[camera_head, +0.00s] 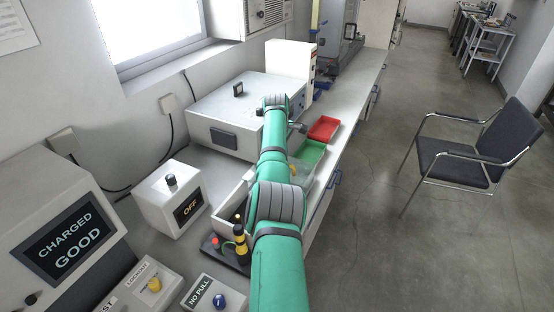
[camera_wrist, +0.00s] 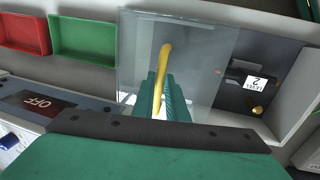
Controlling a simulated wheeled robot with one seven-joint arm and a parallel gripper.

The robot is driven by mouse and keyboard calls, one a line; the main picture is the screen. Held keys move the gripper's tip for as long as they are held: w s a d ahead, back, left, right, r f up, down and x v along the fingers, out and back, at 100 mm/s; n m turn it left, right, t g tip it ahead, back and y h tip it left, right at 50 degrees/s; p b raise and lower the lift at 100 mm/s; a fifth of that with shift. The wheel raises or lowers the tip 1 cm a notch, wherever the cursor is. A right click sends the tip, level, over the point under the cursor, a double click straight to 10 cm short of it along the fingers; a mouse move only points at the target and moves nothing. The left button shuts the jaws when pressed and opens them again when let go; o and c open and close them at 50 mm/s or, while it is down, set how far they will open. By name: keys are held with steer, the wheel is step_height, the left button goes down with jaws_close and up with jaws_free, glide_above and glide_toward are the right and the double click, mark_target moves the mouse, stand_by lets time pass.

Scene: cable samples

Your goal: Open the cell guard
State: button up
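A clear panel that looks like the cell guard (camera_wrist: 209,41) spans the middle of the wrist view. Behind its right part is a dark fixture (camera_wrist: 235,72) with a white label reading "LEVEL 2" or similar. A slim yellow bar (camera_wrist: 164,62), perhaps the guard's handle, stands upright in front of the panel. My gripper (camera_wrist: 166,88) has its green fingers at the bar's lower part, one on each side. I cannot tell whether they press on it. In the head view my arm hides the gripper, and only a pale bit of clear panel (camera_head: 302,169) shows beside it.
A red tray (camera_head: 324,128) and a green tray (camera_head: 312,152) lie on the bench beyond the panel. A white box reading "OFF" (camera_head: 168,200) and a large white instrument (camera_head: 235,95) stand left of my arm. A chair (camera_head: 465,155) stands on the floor at right.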

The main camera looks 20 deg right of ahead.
steer(key=shift+o, duration=1.4)
steer(key=shift+s+d, duration=0.1)
steer(key=shift+d, duration=0.05)
steer(key=shift+a, duration=0.45)
steer(key=shift+w+a+r, duration=0.15)
steer(key=shift+w+r, duration=0.05)
steer(key=shift+r, duration=0.15)
step_height(320, 180, up, 10)
steer(key=s+a, duration=0.1)
steer(key=s, duration=0.1)
steer(key=shift+w, duration=0.1)
